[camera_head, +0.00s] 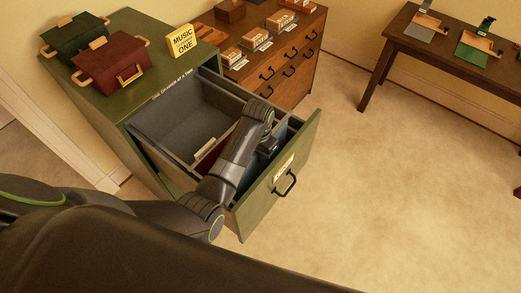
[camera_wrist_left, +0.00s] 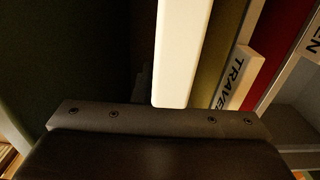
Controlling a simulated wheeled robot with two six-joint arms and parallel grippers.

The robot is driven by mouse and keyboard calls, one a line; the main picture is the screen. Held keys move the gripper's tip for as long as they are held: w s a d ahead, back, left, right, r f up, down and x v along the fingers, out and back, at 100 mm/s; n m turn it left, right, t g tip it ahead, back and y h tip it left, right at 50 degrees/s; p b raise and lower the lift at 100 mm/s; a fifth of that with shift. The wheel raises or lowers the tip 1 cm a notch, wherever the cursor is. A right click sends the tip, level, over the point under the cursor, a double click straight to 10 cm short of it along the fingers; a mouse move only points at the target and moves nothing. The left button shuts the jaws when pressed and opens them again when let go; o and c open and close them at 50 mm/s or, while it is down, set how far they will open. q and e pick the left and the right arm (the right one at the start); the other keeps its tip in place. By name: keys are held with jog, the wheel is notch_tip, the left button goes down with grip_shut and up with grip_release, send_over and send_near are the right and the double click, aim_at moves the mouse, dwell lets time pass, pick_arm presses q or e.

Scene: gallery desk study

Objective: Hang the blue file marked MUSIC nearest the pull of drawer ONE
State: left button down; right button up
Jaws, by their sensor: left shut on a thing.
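Drawer ONE of the green cabinet is pulled out, with a pale label (camera_head: 284,168) and a black pull (camera_head: 287,184) on its front. My left gripper (camera_head: 268,148) is inside the drawer's front part, close behind the drawer front. It is shut on the blue file (camera_head: 254,168), of which a dark blue part shows below the gripper. In the left wrist view a blank cream tab (camera_wrist_left: 183,50) stands in front of the gripper; its marking does not show. The file's hook contact with the rails is hidden. My right gripper is not in view.
A red file (camera_head: 208,157) hangs behind. The left wrist view shows a TRAVEL tab (camera_wrist_left: 236,80) and a red file (camera_wrist_left: 283,35) to the right. A yellow MUSIC ONE sign (camera_head: 182,41) and two boxes (camera_head: 112,66) stand on the cabinet. Floor right of the drawer is clear.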

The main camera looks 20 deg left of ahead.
aim_at(259, 165)
pick_arm(q)
jog(key=shift+f+b, duration=1.25)
jog(key=shift+f, duration=1.95)
jog(key=c, duration=1.4)
grip_release()
jog(key=shift+o, duration=0.2)
